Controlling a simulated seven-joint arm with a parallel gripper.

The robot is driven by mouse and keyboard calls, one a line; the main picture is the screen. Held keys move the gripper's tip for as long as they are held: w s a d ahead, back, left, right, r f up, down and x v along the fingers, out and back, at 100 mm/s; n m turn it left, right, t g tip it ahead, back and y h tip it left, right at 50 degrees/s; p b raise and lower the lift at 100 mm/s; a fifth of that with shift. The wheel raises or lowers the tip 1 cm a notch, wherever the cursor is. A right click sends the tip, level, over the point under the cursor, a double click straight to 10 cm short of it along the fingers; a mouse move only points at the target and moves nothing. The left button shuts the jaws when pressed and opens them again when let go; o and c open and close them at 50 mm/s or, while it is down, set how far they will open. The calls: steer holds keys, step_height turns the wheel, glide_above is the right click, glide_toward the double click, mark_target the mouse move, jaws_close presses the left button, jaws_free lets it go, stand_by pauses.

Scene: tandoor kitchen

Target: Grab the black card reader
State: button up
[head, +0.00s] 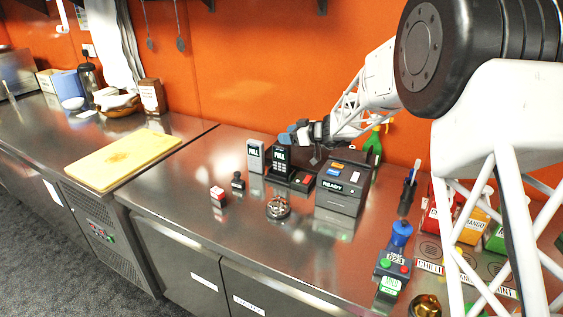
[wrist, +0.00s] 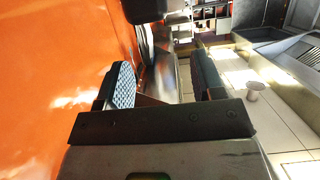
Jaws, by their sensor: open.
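A black upright device (head: 281,163) with a keypad-like face and a pale label stands on the steel counter in the head view; it looks like the black card reader. A similar grey device (head: 255,157) stands just left of it. My gripper (head: 296,134) is above and slightly right of the black device, in front of the orange wall. In the wrist view my gripper (wrist: 164,80) has its two padded fingers apart with nothing between them. A dark shape (wrist: 146,10) at the top edge there is cut off; I cannot tell what it is.
A dark box marked READY (head: 341,188) stands right of the device. A small red-and-white box (head: 217,196), a black stamp-like item (head: 238,181) and a round metal dish (head: 278,208) lie in front. A green spray bottle (head: 374,146) stands behind. The counter's front left is clear.

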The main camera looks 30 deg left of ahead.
mark_target(290, 149)
steer(key=shift+f, duration=1)
steer(key=shift+f, duration=0.15)
steer(key=shift+f, duration=0.65)
step_height(290, 149, down, 2)
steer(key=shift+f, duration=0.1)
steer(key=shift+a, duration=0.65)
steer(key=shift+x, duration=0.85)
steer(key=shift+c, duration=0.2)
jaws_close()
